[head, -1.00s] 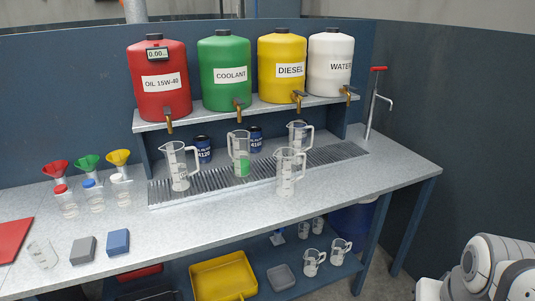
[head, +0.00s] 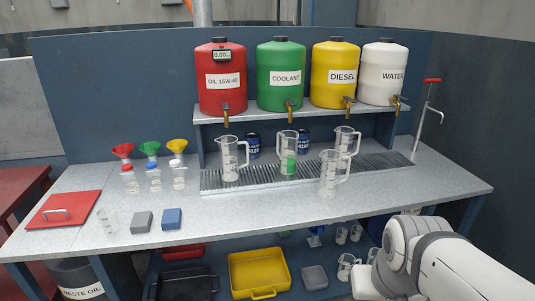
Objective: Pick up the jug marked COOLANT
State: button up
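Several clear measuring jugs stand upright on or by the drip grate (head: 385,165) of the workbench. The jug with green in its lower part (head: 288,155) stands below the green tank labelled COOLANT (head: 281,75); I cannot read any marking on the jug. Another clear jug (head: 229,158) is to its left, one (head: 345,141) is behind to its right, and one (head: 330,173) is in front to its right. My white arm shows at the lower right, well apart from the jugs. My gripper is not in view.
Red oil (head: 221,80), yellow diesel (head: 334,75) and white water (head: 383,72) tanks stand on the shelf, taps overhanging the grate. Funnels, small bottles, a grey block (head: 141,222) and a blue block (head: 172,219) are at left. The bench's front strip is clear at centre.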

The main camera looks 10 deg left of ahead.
aim_at(288, 153)
jog(key=z, duration=0.05)
jog(key=i, duration=1)
jog(key=u, duration=0.1)
